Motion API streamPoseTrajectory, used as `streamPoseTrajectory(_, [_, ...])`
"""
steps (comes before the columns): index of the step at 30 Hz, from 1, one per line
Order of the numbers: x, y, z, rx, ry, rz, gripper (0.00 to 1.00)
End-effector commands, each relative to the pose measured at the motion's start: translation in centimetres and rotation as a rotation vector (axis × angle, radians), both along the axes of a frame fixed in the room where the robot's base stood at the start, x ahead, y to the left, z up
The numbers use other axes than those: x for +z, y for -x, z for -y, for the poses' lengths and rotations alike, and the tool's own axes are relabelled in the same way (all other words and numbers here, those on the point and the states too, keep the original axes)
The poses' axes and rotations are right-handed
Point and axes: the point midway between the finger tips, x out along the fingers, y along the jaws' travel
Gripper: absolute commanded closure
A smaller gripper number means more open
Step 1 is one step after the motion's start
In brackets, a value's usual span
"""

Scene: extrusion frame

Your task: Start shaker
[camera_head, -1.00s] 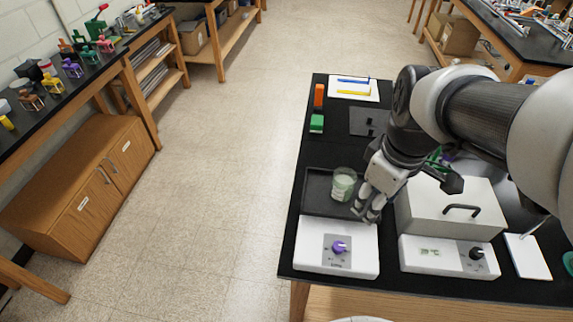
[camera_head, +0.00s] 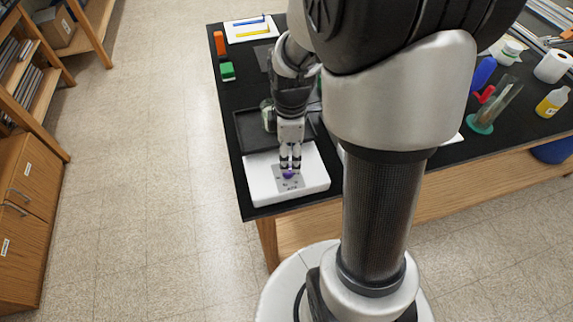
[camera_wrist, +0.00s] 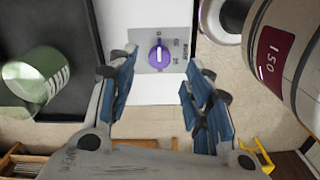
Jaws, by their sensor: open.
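The shaker is a white box (camera_head: 312,172) with a dark tray platform (camera_head: 245,126) behind it, at the table's near left corner. Its purple knob (camera_wrist: 159,55) sits on a grey label panel and shows centred between my fingers in the wrist view. A beaker with pale green contents (camera_wrist: 36,80) stands on the platform; in the head view it is partly hidden by my arm. My gripper (camera_head: 290,163) is open, pointing down over the knob, with a finger on each side of it. Whether the fingers touch the knob cannot be told.
My arm hides the box-shaped device right of the shaker. A yellow-filled bottle (camera_head: 551,102) and a green-based stand (camera_head: 480,124) are at the right.

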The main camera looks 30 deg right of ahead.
Motion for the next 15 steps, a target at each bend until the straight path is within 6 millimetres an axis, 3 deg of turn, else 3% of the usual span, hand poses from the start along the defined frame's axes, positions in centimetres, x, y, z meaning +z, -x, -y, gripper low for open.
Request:
streamPoseTrajectory(1, [-1.5,0.1,0.0,0.0,-0.001,-0.003,0.54])
streamPoseTrajectory(6, [-4.5,0.1,0.0,0.0,-0.001,-0.004,0.54])
streamPoseTrajectory(15, [-6.7,0.0,0.0,0.0,0.001,0.001,0.54])
